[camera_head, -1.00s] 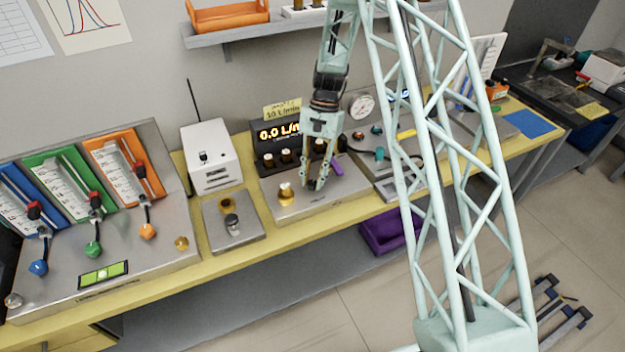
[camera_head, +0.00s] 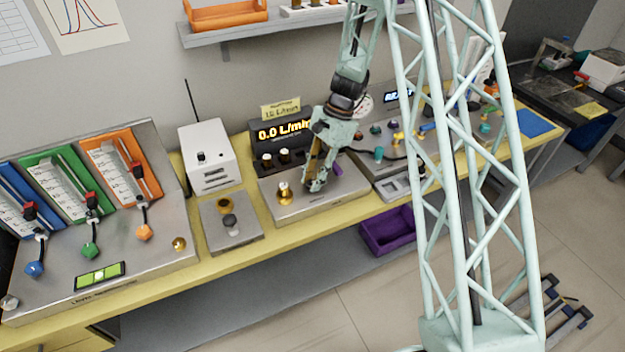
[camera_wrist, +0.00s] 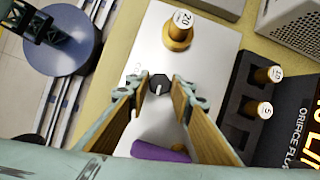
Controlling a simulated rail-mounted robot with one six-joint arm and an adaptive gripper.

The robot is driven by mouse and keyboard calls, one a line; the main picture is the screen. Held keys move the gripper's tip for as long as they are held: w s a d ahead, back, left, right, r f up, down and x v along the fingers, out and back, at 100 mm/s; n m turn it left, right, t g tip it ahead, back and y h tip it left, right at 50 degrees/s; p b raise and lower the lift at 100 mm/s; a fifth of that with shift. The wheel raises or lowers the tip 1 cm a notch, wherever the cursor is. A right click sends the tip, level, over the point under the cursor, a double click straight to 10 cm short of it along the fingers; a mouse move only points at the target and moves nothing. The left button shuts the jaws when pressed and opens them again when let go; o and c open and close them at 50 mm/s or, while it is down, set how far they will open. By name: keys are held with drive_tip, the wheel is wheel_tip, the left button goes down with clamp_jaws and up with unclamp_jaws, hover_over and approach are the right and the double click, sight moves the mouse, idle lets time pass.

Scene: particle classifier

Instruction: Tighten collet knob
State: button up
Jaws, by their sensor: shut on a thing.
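The collet knob (camera_wrist: 158,84) is a small dark, many-sided knob with a white mark on top. It sits on the silver plate of the orifice flow unit (camera_head: 300,212). My gripper (camera_wrist: 160,90) has a fingertip on each side of the knob and is shut on it. In the head view, my gripper (camera_head: 314,187) is low over the unit's right part, and its fingers hide the knob. A brass orifice piece marked 20 (camera_wrist: 179,30) stands upright on the same plate; it also shows in the head view (camera_head: 285,193), left of my gripper.
A purple thing (camera_wrist: 160,152) lies close beside the fingers. A dark rack (camera_wrist: 240,95) holds brass pieces marked 10 and 5. The display (camera_head: 284,131) reads 0.0 L/min. A white box (camera_head: 209,157) and a grey block (camera_head: 231,222) stand to the left.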

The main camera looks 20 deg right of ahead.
drive_tip(key=o, duration=0.9)
drive_tip(key=shift+c, duration=0.2)
drive_tip(key=v, duration=1.2)
idle(0.4)
